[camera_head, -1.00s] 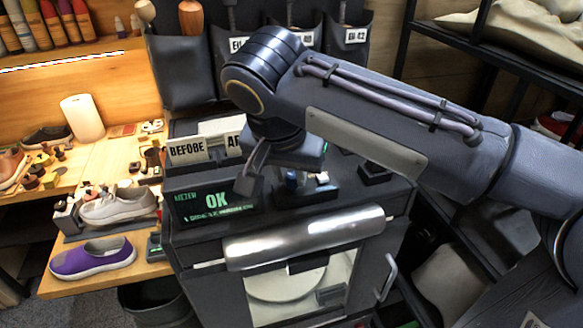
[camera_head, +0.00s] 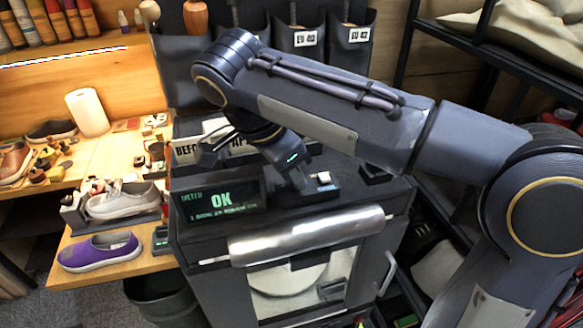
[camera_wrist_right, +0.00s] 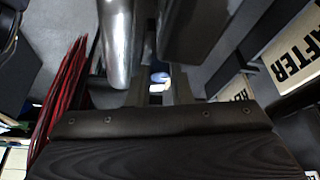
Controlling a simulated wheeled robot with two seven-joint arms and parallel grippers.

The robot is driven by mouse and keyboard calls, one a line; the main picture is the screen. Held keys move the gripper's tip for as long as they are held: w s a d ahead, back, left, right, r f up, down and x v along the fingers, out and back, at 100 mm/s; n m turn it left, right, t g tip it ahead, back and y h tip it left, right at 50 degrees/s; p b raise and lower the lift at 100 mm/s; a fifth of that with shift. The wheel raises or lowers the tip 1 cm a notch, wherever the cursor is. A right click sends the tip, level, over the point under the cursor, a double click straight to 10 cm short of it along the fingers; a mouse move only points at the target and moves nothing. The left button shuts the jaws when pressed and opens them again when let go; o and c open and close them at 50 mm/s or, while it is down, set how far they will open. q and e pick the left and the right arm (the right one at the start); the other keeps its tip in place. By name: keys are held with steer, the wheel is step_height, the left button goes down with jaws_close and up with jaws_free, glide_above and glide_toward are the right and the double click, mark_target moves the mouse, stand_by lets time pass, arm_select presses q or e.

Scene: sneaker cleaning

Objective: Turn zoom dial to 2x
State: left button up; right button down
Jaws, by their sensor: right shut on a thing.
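My right gripper (camera_head: 299,181) points down onto the small control panel (camera_head: 318,196) on top of the dark cabinet. It is shut on a small blue knob, taken to be the zoom dial, which its fingers hide in the head view. In the right wrist view a bluish-white piece (camera_wrist_right: 159,78) shows between the dark fingers. The dial's markings and setting cannot be read. My left gripper is not in view.
A pale button (camera_head: 323,178) sits just right of the gripper. BEFORE/AFTER cards (camera_head: 187,150) stand behind. A silver cylinder (camera_head: 305,233) runs along the cabinet's front. Sneakers lie on the left bench.

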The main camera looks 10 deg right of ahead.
stand_by(0.5)
steer(key=c, duration=1.3)
jaws_free()
steer(key=w+p+v, duration=0.1)
steer(key=v, duration=0.6)
steer(key=shift+s+r, duration=0.35)
steer(key=shift+s, duration=0.15)
steer(key=shift+a, duration=0.15)
